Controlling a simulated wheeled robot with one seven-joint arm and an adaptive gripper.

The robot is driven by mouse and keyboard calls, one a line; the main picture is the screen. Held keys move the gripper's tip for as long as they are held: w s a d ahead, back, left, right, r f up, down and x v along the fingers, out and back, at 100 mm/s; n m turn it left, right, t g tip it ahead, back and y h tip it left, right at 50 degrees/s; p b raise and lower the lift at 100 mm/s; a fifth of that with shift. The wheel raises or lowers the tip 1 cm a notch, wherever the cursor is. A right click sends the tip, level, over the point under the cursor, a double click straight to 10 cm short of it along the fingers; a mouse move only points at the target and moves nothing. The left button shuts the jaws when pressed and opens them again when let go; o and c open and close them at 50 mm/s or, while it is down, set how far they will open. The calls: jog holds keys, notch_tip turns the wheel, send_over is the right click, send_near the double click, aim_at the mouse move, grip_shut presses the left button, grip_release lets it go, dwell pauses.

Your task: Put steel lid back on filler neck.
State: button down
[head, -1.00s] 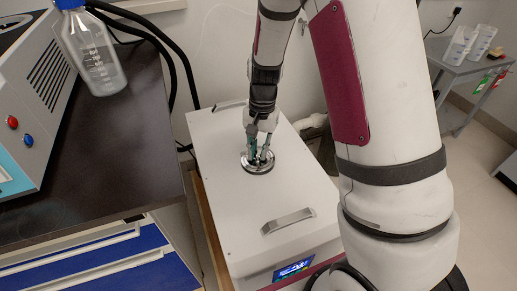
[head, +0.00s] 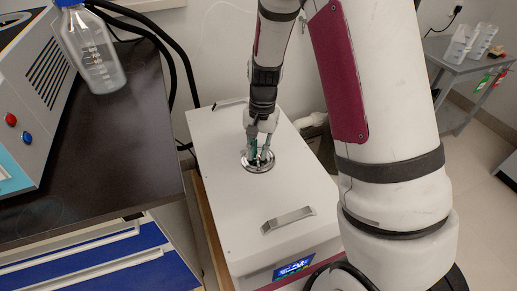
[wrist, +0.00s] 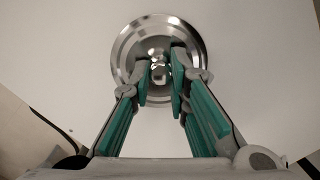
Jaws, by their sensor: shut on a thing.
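The round steel lid (wrist: 130,45) shows in the wrist view with its small knob (wrist: 158,68) at the middle. My gripper (wrist: 160,78) is shut on the lid's knob, one green-padded finger on each side. In the head view my gripper (head: 258,158) points down at the top of the white box-shaped unit (head: 290,185), and the lid (head: 258,167) lies flat at the filler neck's place there. The neck itself is hidden under the lid. I cannot tell whether the lid is fully seated or slightly above it.
The white unit has a handle (head: 288,220) at its front and another behind. A dark bench (head: 110,150) with a blue-capped glass bottle (head: 92,50) and a grey device (head: 40,95) stands at the left. A grey cart (head: 465,70) stands at the far right.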

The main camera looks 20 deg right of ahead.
jog(key=shift+f, duration=0.2)
jog(key=c, duration=1.4)
grip_release()
jog(key=shift+c, duration=0.2)
jog(key=shift+r, duration=0.1)
notch_tip(320, 180, up, 12)
jog(key=d, duration=0.1)
jog(key=shift+w, duration=0.4)
